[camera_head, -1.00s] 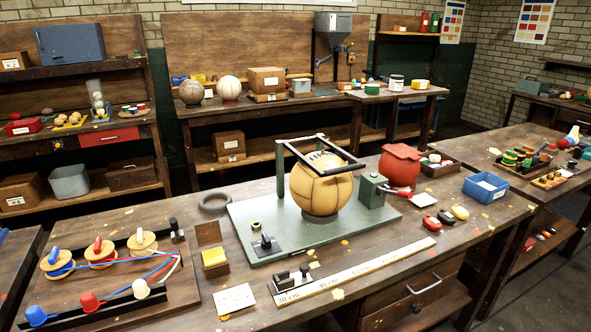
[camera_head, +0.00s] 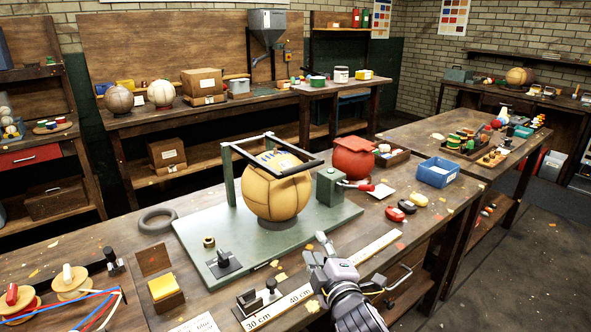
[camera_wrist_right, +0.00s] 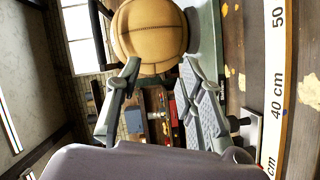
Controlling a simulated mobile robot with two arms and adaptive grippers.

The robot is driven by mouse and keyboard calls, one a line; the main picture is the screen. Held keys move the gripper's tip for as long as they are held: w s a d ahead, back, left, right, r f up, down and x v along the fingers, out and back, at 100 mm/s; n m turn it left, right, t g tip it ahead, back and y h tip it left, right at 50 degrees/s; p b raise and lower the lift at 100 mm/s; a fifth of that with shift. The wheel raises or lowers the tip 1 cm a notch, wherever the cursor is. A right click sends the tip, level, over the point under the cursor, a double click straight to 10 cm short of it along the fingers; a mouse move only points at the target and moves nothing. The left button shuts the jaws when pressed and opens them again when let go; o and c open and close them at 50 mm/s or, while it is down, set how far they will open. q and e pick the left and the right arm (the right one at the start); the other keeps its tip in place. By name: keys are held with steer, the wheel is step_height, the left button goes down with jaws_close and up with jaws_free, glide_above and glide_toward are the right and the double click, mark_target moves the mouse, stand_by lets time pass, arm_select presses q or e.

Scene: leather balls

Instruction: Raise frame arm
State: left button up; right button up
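The green stand (camera_head: 335,214) lies flat on the workbench and holds a tan leather ball (camera_head: 276,198) on a low ring. A post (camera_head: 230,176) rises at its left. The frame arm, a dark bar frame (camera_head: 302,169), lies roughly level across the top of the ball. My right gripper (camera_head: 315,250) is in front of the stand, lower than the frame arm and apart from it. In the right wrist view its two fingers (camera_wrist_right: 160,66) are spread and empty, with the ball (camera_wrist_right: 150,32) beyond them. My left gripper is not in view.
A green box (camera_head: 329,187) stands at the stand's right, by a red container (camera_head: 351,158). A ruler (camera_head: 352,262) lies along the front, under my right arm. A blue tray (camera_head: 437,172) is to the right, a black ring (camera_head: 157,220) to the left.

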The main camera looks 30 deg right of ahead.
mark_target(301, 169)
step_height(301, 169, up, 8)
steer(key=w+d+n+t, duration=0.2)
steer(key=w+n+t, duration=0.1)
steer(key=shift+h, duration=0.4)
steer(key=p+x, duration=0.3)
steer(key=x, duration=1.3)
steer(key=shift+w+d, duration=0.2)
steer(key=shift+w, duration=0.1)
jaws_close()
